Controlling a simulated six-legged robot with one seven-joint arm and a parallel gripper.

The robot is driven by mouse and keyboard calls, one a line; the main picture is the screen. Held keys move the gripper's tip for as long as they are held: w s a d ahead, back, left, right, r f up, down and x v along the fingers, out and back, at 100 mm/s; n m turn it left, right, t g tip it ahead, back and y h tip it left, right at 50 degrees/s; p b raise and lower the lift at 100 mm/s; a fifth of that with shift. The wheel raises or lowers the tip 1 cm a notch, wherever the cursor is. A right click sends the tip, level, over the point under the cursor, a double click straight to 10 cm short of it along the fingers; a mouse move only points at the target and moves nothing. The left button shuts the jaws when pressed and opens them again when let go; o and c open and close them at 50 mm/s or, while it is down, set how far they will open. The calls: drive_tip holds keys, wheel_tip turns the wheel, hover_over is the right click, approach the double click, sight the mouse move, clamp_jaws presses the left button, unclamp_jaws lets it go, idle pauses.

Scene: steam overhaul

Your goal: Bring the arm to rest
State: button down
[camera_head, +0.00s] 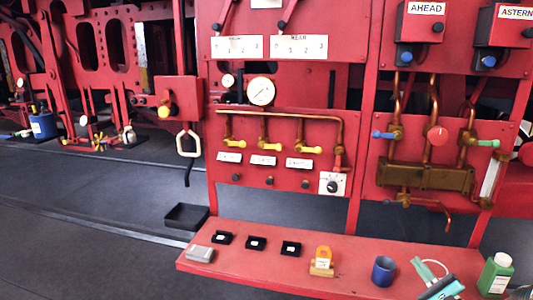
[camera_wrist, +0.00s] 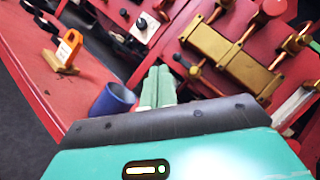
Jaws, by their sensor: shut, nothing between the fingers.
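My gripper (camera_head: 427,268) shows at the lower right of the body view, over the right part of the red shelf (camera_head: 350,270). In the wrist view its two pale green fingers (camera_wrist: 157,88) are together with nothing between them. A blue cup (camera_head: 383,271) stands on the shelf to the left of the gripper. It also shows in the wrist view (camera_wrist: 113,99), just left of the fingers; I cannot tell whether they touch. My teal wrist housing hides the lower part of the wrist view.
An orange tag on a wooden block (camera_head: 321,262) and several small black trays (camera_head: 256,243) sit along the shelf. A green bottle (camera_head: 496,273) stands right of the gripper. Behind rises a red panel with a gauge (camera_head: 261,91), copper pipes and a brass block (camera_head: 426,176).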

drive_tip(key=s+a+r+n+g+y, duration=0.25)
drive_tip(key=a+n+g, duration=0.25)
drive_tip(key=a, duration=0.5)
drive_tip(key=s+a+r+n+g+y, duration=0.1)
drive_tip(key=a+r+n+g+y, duration=0.4)
drive_tip(key=a, duration=0.5)
drive_tip(key=s+a+n+g+h, duration=0.45)
drive_tip(key=s+a+g, duration=0.25)
drive_tip(key=s+a, duration=0.3)
drive_tip(key=s+r+n+t+h, duration=0.2)
drive_tip(key=s+n+h, duration=0.4)
drive_tip(key=s+h, duration=0.4)
drive_tip(key=s+r, duration=0.1)
drive_tip(key=s, duration=0.2)
drive_tip(key=shift+d+r, duration=0.35)
drive_tip(key=shift+s+n, duration=0.2)
drive_tip(key=shift+n, duration=0.05)
